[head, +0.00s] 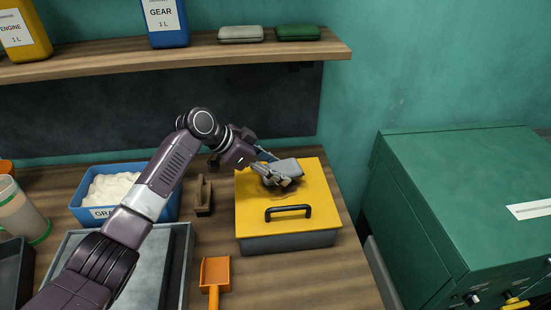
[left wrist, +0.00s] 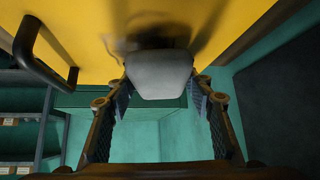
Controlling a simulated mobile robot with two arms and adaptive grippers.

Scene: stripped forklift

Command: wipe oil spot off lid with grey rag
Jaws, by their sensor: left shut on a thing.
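The yellow lid (head: 316,200) with its black handle sits on a grey box on the bench. It also shows at the top of the left wrist view (left wrist: 250,15). My left gripper (head: 277,175) is over the lid's back half, shut on the grey rag (head: 288,167). In the left wrist view the rag (left wrist: 160,75) is a pale grey block between the two fingers, against or very near the lid. A dark oil smear (left wrist: 125,44) shows around the rag on the lid; the rag hides part of it. My right gripper is not in view.
A blue bin (head: 165,208) of white material, a small brush (head: 203,196), a grey tray (head: 181,275) and an orange scoop (head: 215,272) lie left of the box. A shelf (head: 180,56) runs above. A green cabinet (head: 455,190) stands at the right.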

